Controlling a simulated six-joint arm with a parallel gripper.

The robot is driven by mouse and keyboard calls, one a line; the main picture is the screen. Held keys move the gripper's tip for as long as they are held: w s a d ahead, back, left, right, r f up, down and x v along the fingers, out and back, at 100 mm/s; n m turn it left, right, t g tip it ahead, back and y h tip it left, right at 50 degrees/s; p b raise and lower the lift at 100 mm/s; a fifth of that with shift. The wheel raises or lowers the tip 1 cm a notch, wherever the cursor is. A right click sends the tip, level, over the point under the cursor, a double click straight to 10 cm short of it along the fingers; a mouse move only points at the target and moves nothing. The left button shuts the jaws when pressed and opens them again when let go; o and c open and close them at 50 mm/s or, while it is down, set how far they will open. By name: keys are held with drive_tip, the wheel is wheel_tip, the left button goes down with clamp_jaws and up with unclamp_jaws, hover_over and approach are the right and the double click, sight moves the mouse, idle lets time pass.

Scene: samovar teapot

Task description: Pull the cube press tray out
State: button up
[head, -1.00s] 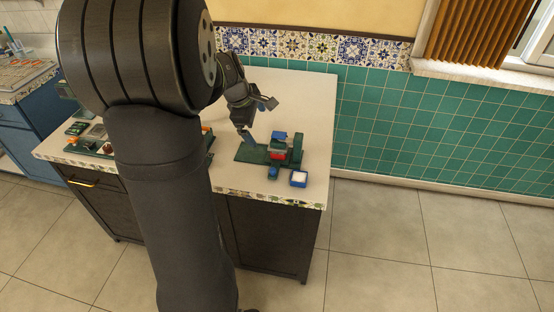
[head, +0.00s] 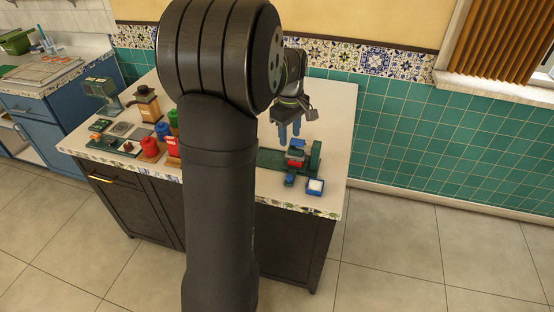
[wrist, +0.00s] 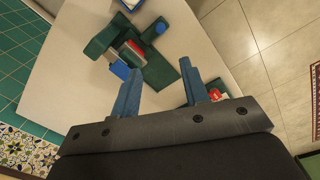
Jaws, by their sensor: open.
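The cube press (head: 314,156) is a dark green base and upright with a red part (head: 295,162) and a blue block (head: 299,143) on it. A blue knob (head: 290,179) sticks out at its front. It also shows in the wrist view (wrist: 154,62), with the blue knob (wrist: 160,27) at the top. A small blue tray (head: 308,191) with white contents stands beside the press; I cannot tell whether it belongs to it. My gripper (head: 289,131) is open and empty, with blue fingers pointing down, just behind and above the press. In the wrist view its fingers (wrist: 163,92) straddle part of the press's outline without visible contact.
Red, blue and green containers (head: 161,134) and an orange-brown grinder-like thing (head: 146,104) stand on the left of the counter (head: 334,110). My arm hides the middle. The tiled wall is behind, and the counter's right edge is near the press.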

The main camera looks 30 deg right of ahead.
sight(289, 176)
drive_tip(key=f, duration=1.7)
drive_tip(key=shift+d+f, duration=0.15)
drive_tip(key=shift+d, duration=0.1)
drive_tip(key=shift+w, duration=0.1)
clamp_jaws()
